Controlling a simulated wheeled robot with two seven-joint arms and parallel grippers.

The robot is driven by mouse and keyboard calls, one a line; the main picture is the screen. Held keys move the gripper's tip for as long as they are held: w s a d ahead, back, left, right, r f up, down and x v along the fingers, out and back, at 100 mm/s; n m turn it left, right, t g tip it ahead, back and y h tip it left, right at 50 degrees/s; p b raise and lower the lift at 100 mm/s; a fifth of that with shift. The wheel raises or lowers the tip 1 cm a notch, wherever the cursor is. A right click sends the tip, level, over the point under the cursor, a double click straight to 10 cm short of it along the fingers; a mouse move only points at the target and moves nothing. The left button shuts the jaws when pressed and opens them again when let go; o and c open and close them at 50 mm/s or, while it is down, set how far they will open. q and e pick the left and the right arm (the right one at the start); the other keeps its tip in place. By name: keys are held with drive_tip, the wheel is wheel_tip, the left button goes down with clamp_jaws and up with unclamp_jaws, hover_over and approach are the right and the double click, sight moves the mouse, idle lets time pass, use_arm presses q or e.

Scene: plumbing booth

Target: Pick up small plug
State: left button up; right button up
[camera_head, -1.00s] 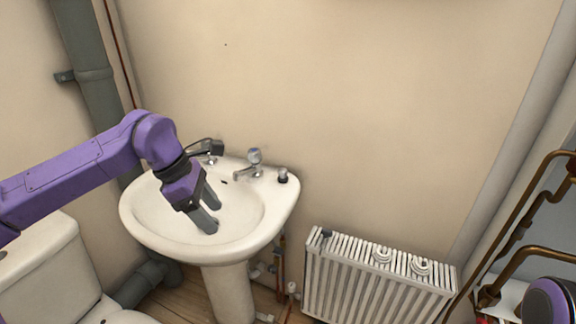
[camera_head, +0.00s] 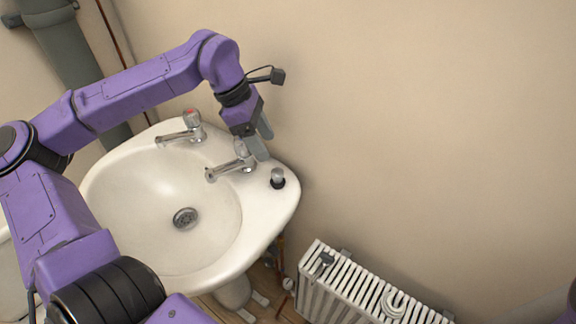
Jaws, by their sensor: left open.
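The small plug (camera_head: 277,178) stands on the right rim of the white sink (camera_head: 262,222). It has a grey top and a dark lower edge. My left gripper (camera_head: 262,146) is open and empty, pointing down above the back right of the sink. Its fingers are just up and left of the plug, apart from it, and partly cover the right tap (camera_head: 232,165). My right gripper is not in view.
The left tap (camera_head: 182,129) stands on the sink's back edge. The drain (camera_head: 185,218) is open in the basin. A white radiator (camera_head: 350,290) stands at lower right, with a dark item (camera_head: 322,262) and a white ring-shaped part (camera_head: 394,303) on top. The wall is close behind the sink.

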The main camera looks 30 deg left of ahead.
sight(278, 171)
use_arm(q)
drive_tip(key=x, duration=0.9)
drive_tip(key=shift+s+d+f, duration=0.1)
drive_tip(key=shift+s+f, duration=0.15)
drive_tip(key=shift+s, duration=0.15)
drive_tip(key=shift+c, duration=0.3)
clamp_jaws()
drive_tip(key=shift+r, duration=0.15)
